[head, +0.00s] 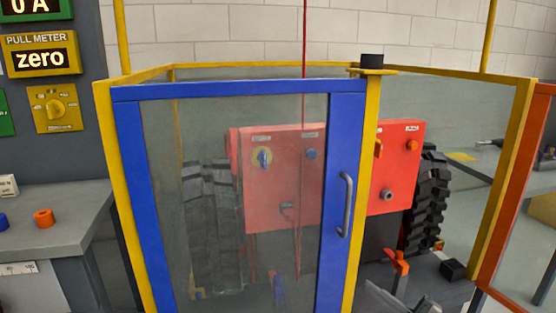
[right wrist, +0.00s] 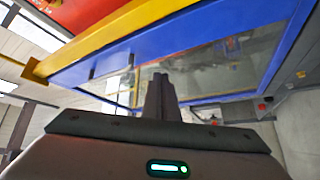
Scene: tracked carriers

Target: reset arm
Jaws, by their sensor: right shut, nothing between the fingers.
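My right gripper (right wrist: 160,85) shows in the right wrist view, its dark fingers together and empty. Beyond its fingertips is a clear panel in a blue frame (right wrist: 190,40); I see no contact with it. In the head view a grey shape at the bottom edge, right of centre, may be part of my right arm; its fingertips are hard to make out there. My left gripper is not in view. The blue-framed door (head: 137,200) with a grey handle (head: 345,205) stands in front of a red tracked carrier (head: 395,195), partly seen through its panel.
Yellow posts and rails (head: 110,190) frame the enclosure, with a black-capped post (head: 371,62) by the door. An orange frame (head: 515,190) stands at right. An orange lever (head: 398,262) is low by the carrier.

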